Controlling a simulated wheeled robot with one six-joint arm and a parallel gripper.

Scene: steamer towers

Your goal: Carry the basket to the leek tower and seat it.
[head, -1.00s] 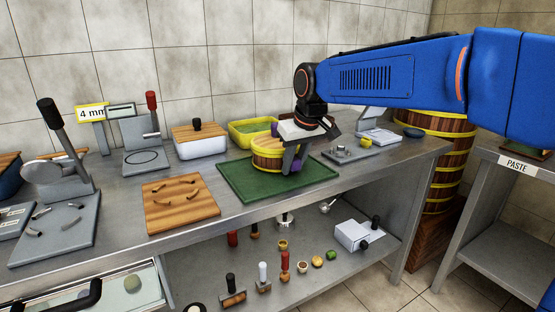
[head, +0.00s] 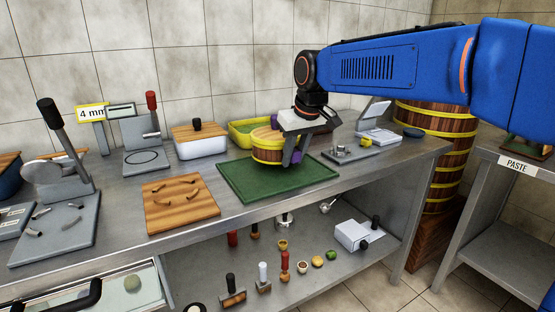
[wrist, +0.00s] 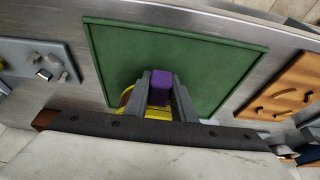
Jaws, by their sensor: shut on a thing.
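The basket (head: 267,150) is round, wooden, with yellow bands, and hangs just above the green mat (head: 250,185). My gripper (head: 293,158) is shut on the basket's purple grip at its right side. In the wrist view the purple grip (wrist: 160,88) sits between both fingers. I cannot make out any tower marked as leek.
A yellow tub (head: 243,136) stands behind the basket. A grey plate with small parts (head: 358,153) lies right of the mat, and a wooden board (head: 180,203) lies left. A large yellow-banded barrel (head: 455,160) and a table marked PASTE (head: 510,168) stand at right.

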